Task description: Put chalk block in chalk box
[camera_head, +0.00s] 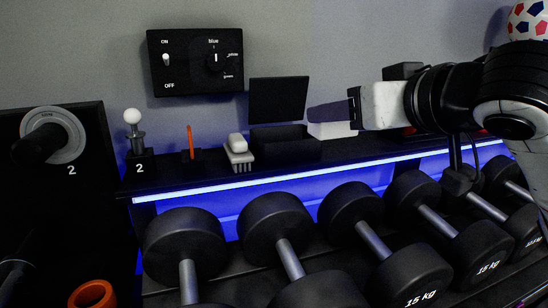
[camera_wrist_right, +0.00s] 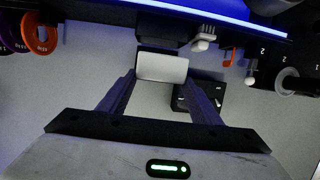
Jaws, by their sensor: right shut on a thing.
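The chalk block (camera_head: 332,130) is white and sits between the fingers of my right gripper (camera_head: 335,112), at the right end of the black chalk box (camera_head: 285,148). My right gripper is shut on it, with the arm coming in from the right. In the right wrist view the block (camera_wrist_right: 162,67) lies between the fingertips (camera_wrist_right: 160,85), and the dark box (camera_wrist_right: 160,30) is just beyond it. The box's lid (camera_head: 278,98) stands open behind it. Whether block and box touch cannot be told. My left gripper is not in view.
A white-topped brush (camera_head: 238,150) stands left of the box, then an orange peg (camera_head: 190,142) and a white-knobbed pin (camera_head: 133,118). A black switch panel (camera_head: 195,62) is on the wall. Several dumbbells (camera_head: 277,222) sit below the shelf's lit edge (camera_head: 300,173).

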